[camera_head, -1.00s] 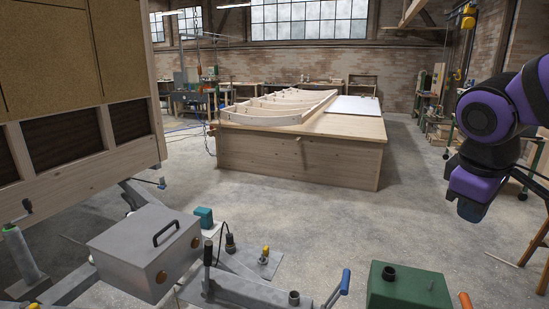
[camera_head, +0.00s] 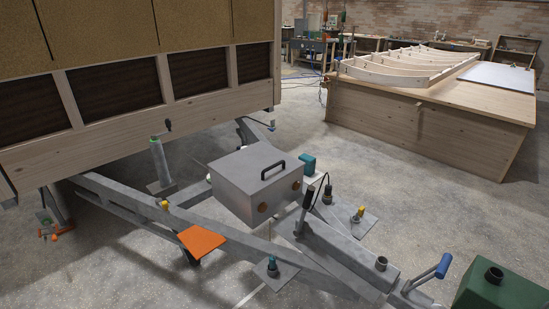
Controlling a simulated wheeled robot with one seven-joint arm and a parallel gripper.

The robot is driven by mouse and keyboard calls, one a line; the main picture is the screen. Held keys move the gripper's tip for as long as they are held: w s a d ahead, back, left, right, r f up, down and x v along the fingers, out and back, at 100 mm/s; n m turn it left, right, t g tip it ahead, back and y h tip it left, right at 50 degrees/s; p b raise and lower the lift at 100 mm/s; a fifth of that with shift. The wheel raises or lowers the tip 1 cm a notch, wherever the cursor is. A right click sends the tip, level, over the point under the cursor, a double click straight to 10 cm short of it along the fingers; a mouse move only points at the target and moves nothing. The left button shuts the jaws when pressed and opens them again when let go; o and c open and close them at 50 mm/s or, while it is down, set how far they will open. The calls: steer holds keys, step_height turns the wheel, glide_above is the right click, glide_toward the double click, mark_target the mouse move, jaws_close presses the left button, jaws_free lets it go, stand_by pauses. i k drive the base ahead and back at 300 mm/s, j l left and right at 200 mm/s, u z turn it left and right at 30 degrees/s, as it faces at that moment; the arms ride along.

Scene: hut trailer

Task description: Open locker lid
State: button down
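The locker (camera_head: 245,198) is a grey metal box on the trailer's drawbar, in the middle of the head view. Its lid (camera_head: 248,166) is flat and looks closed, with a black bar handle (camera_head: 273,170) on top near the right side. My gripper and arm are not in view.
The grey A-frame drawbar (camera_head: 340,245) runs toward the lower right, with a blue-handled lever (camera_head: 443,266) and a green box (camera_head: 503,288) there. An orange plate (camera_head: 202,241) lies in front of the locker. The trailer hut (camera_head: 130,90) stands behind left. A workbench (camera_head: 430,120) is at back right, with clear floor before it.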

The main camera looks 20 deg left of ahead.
mark_target(252, 169)
steer(key=j+u, duration=0.2)
steer(key=j, duration=1.65)
steer(key=i+j+u, duration=0.1)
steer(key=i+j, duration=0.15)
steer(key=i, duration=0.2)
steer(key=i+j+u, duration=0.1)
steer(key=i+j, duration=0.15)
steer(key=i, duration=0.2)
steer(key=i+l, duration=0.15)
steer(key=i, duration=0.35)
